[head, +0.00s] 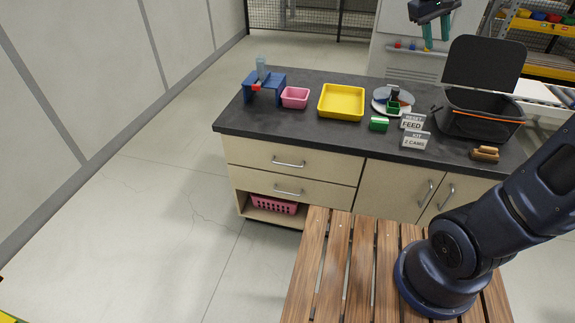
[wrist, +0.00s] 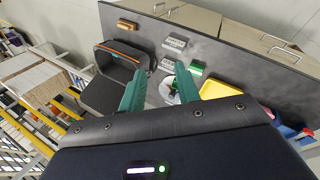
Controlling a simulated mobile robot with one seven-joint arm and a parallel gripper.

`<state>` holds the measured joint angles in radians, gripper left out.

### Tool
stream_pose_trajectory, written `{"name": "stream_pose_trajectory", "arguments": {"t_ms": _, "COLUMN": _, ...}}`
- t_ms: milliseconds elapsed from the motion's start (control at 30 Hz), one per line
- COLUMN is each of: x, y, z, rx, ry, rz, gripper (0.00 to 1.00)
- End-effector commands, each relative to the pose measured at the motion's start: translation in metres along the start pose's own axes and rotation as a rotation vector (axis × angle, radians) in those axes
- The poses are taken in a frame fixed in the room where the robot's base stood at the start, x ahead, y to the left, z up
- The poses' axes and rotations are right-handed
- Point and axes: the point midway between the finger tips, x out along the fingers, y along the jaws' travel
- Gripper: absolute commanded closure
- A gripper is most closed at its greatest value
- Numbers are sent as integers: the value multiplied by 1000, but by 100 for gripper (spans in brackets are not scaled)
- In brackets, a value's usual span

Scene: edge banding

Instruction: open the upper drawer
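The upper drawer (head: 255,154) is a pale wood front just under the dark countertop, at the cabinet's left. It looks shut. Its metal bar handle (head: 288,163) is at its middle. The lower drawer (head: 320,192) below it also looks shut. My gripper (head: 438,44) is high at the upper right of the head view, beyond the counter's back and far from the drawer. Its two teal fingers are apart with nothing between them, and they show in the wrist view (wrist: 175,80) too. In the wrist view, drawer fronts and handles show at the upper right.
On the counter (head: 300,133) stand a blue stand (head: 264,82), pink bin (head: 295,98), yellow tray (head: 341,119), signs and an open black case (head: 485,125). A slatted wooden table (head: 332,270) stands in front of the cabinet's right part. Floor is clear at front left.

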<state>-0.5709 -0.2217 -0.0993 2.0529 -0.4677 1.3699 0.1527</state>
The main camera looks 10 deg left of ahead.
Motion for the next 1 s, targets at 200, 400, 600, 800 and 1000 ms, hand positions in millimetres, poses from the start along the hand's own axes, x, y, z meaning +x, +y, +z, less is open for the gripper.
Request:
{"name": "stream_pose_trajectory", "arguments": {"t_ms": 200, "x": -18, "y": -39, "z": -63, "rx": -109, "ry": -31, "rz": 150, "gripper": 67}}
{"name": "stream_pose_trajectory", "arguments": {"t_ms": 400, "x": -39, "y": -86, "z": -114, "rx": -188, "ry": -37, "rz": 307, "gripper": 67}}
{"name": "stream_pose_trajectory", "arguments": {"t_ms": 600, "x": -64, "y": -150, "z": -158, "rx": -254, "ry": -16, "rz": 474, "gripper": 67}}
{"name": "stream_pose_trajectory", "arguments": {"t_ms": 800, "x": -93, "y": -229, "z": -190, "rx": -304, "ry": 35, "rz": 651, "gripper": 67}}
{"name": "stream_pose_trajectory", "arguments": {"t_ms": 1000, "x": -119, "y": -305, "z": -204, "rx": -328, "ry": 101, "rz": 803, "gripper": 67}}
